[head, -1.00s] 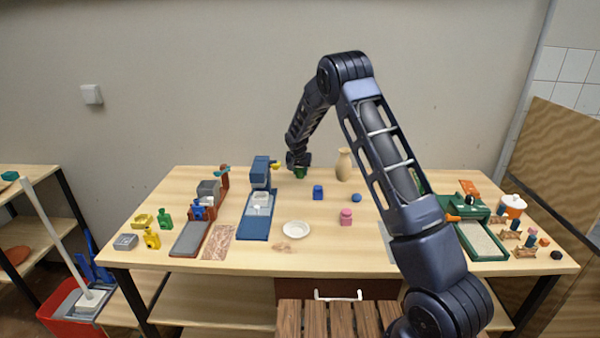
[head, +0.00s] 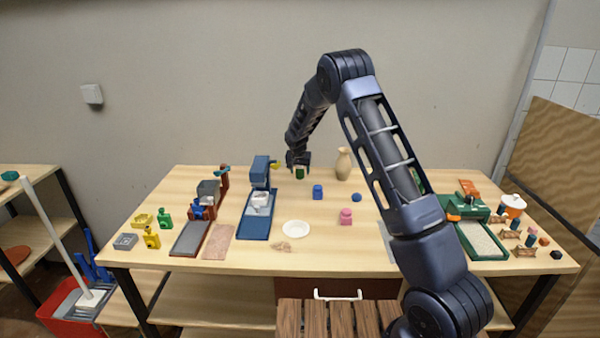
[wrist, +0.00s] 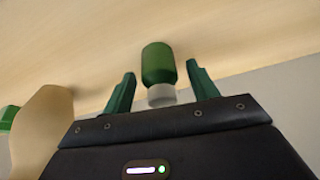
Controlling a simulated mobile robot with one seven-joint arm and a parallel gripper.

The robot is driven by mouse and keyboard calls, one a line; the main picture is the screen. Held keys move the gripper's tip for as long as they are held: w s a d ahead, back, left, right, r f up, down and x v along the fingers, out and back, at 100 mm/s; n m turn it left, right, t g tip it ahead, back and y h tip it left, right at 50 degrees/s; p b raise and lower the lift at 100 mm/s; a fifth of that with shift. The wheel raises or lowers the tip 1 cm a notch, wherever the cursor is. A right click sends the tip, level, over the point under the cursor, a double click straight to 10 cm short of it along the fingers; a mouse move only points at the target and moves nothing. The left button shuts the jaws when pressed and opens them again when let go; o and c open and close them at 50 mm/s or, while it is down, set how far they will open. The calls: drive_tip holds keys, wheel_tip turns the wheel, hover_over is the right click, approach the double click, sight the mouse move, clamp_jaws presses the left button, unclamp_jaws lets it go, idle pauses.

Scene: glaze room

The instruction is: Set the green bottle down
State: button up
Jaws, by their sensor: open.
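The green bottle (head: 299,173) stands near the back edge of the wooden table (head: 330,215), left of the cream vase (head: 343,164). My gripper (head: 298,161) is just above it. In the wrist view the bottle (wrist: 158,63) has a green body and a pale grey cap. It sits between the two green fingers of my gripper (wrist: 160,72), with a gap on both sides. The fingers are open and apart from it. The bottle's base shows against the wood; the exact contact is too small to see.
A blue block (head: 318,192) and a blue ball (head: 356,197) lie right of the bottle. A blue press (head: 259,200) stands to its left. A white dish (head: 296,229) and a pink piece (head: 346,216) are nearer the front. Bare table lies between them.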

drive_tip(key=v, duration=1.1)
drive_tip(key=s+d+r, duration=2)
drive_tip(key=s+d, duration=0.1)
drive_tip(key=d, duration=0.1)
drive_tip(key=s+d, duration=0.3)
drive_tip(key=s, duration=0.7)
drive_tip(key=s+d+n, duration=0.1)
drive_tip(key=s+d, duration=0.3)
drive_tip(key=s, duration=0.6)
drive_tip(key=s+d, duration=0.3)
drive_tip(key=s, duration=0.6)
drive_tip(key=shift+s+d+f+n+y, duration=0.3)
drive_tip(key=shift+s+f+n, duration=0.1)
